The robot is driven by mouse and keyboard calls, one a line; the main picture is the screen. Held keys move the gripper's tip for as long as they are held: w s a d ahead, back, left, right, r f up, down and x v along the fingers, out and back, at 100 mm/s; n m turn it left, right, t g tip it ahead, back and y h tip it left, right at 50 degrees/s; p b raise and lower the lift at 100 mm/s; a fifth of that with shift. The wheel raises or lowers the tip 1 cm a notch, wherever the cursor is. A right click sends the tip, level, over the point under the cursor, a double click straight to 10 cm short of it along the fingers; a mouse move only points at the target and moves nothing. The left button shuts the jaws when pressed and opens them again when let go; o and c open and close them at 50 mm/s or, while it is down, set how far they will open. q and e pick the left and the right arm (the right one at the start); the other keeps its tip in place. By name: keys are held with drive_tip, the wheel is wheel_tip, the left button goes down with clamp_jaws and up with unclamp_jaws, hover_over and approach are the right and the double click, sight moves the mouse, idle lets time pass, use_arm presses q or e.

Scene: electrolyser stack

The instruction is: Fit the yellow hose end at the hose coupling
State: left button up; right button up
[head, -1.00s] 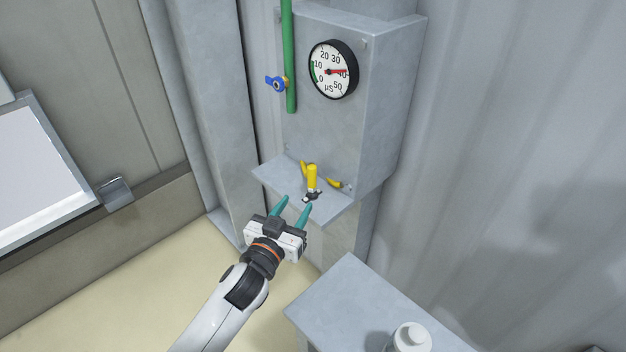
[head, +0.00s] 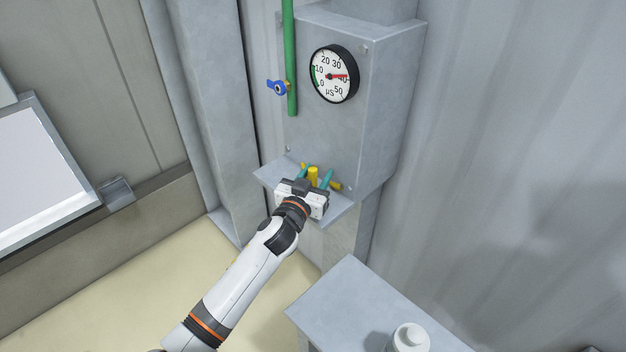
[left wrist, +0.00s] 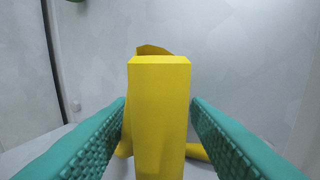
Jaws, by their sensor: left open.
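The yellow hose end (head: 313,176) stands on the small grey shelf (head: 268,176) under the gauge panel. In the left wrist view the yellow hose end (left wrist: 160,115) is an upright block between my teal fingers, with a gap on each side. My left gripper (head: 317,175) is open around it and not closed on it. More yellow hose (left wrist: 197,152) shows behind the block, low in the left wrist view. I cannot make out the hose coupling for certain; my gripper covers part of the shelf. My right gripper is not in view.
A round gauge (head: 334,74) is on the grey panel above the shelf. A grey table (head: 350,295) with a white bottle (head: 411,338) stands below right.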

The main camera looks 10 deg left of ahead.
use_arm(q)
drive_tip(key=shift+c, duration=0.2)
drive_tip(key=c, duration=0.9)
drive_tip(key=shift+r, duration=0.1)
drive_tip(key=shift+r, duration=0.25)
wheel_tip(320, 180, up, 3)
drive_tip(key=shift+r, duration=0.15)
drive_tip(key=s+a+b, duration=0.1)
drive_tip(key=s, duration=0.8)
drive_tip(key=s+a, duration=0.2)
drive_tip(key=s, duration=0.6)
drive_tip(key=shift+s+a+b, duration=0.25)
drive_tip(key=shift+s+b, duration=0.1)
